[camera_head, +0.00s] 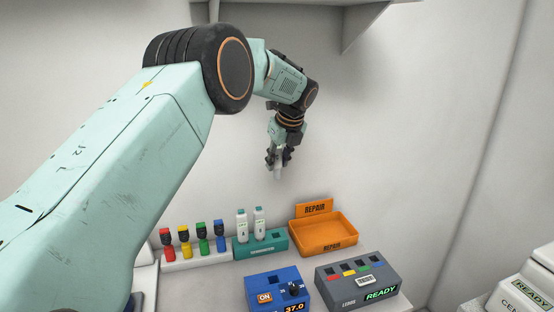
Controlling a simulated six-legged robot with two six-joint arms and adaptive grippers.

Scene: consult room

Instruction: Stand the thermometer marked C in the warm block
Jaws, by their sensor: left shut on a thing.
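My left gripper (279,157) hangs high in front of the back wall, above the table. It is shut on a pale, slim thermometer (278,172) that points down; its marking is not readable. Two white thermometers stand upright in the teal rack: the left one (241,226) seems marked A, and the mark on the right one (259,223) is too small to read. The teal rack (262,249) is well below the gripper. The blue block (262,285) with a dial, an ON label and a 37.0 display, apparently the warm block, stands in front of the rack. My right gripper is not in view.
A grey box (346,293) with coloured marks and a READY display stands right of the blue block. An orange repair tray (330,249) is behind it. Several coloured plugs stand in a white strip (196,259) at left. A shelf (300,14) overhangs above.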

